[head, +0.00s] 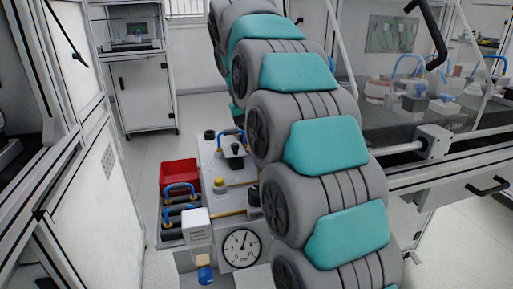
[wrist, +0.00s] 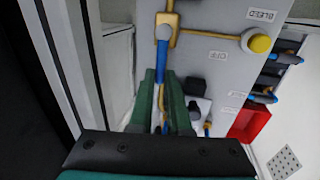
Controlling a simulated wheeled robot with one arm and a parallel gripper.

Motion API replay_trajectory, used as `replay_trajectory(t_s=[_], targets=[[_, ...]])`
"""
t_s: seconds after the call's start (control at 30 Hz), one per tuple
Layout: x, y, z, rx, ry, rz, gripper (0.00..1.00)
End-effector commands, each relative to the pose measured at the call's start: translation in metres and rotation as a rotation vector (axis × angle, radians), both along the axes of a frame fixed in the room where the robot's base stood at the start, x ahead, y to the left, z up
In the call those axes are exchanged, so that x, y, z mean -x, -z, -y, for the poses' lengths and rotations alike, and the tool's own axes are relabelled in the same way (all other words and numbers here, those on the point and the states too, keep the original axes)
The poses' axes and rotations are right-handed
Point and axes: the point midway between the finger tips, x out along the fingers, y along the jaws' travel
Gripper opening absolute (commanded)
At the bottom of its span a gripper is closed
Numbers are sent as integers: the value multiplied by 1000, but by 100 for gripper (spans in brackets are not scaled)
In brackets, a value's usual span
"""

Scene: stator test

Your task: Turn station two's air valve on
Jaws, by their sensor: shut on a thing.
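In the wrist view, the air valve's blue lever (wrist: 162,54) hangs down the picture from a brass fitting (wrist: 167,27) on a grey panel (wrist: 215,18). My gripper (wrist: 162,78), with two green fingers, is shut on the lever's lower part. The lever lies roughly in line with the brass fitting and points away from the OFF label (wrist: 220,58), which is to its right. In the head view, my arm covers the valve and my gripper. I cannot read a station number.
A yellow bleed button (wrist: 260,43) sits right of the valve; black knobs (wrist: 193,85) are close below. A red bin (head: 179,173), blue-handled items (head: 180,190) and a round gauge (head: 242,248) are on the bench unit. White cabinets (head: 140,90) and a glass enclosure (head: 400,90) flank it.

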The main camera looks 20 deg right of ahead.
Motion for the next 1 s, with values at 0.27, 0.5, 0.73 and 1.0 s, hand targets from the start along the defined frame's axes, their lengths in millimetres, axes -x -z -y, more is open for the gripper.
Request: replay_trajectory(t_s=[0.27,0.5,0.73,1.0], targets=[[1,1,1,1,4,-6,0],[1,1,1,1,3,-5,34],[0,0,0,1,3,-3,46],[2,-6,0,1,2,-1,46]])
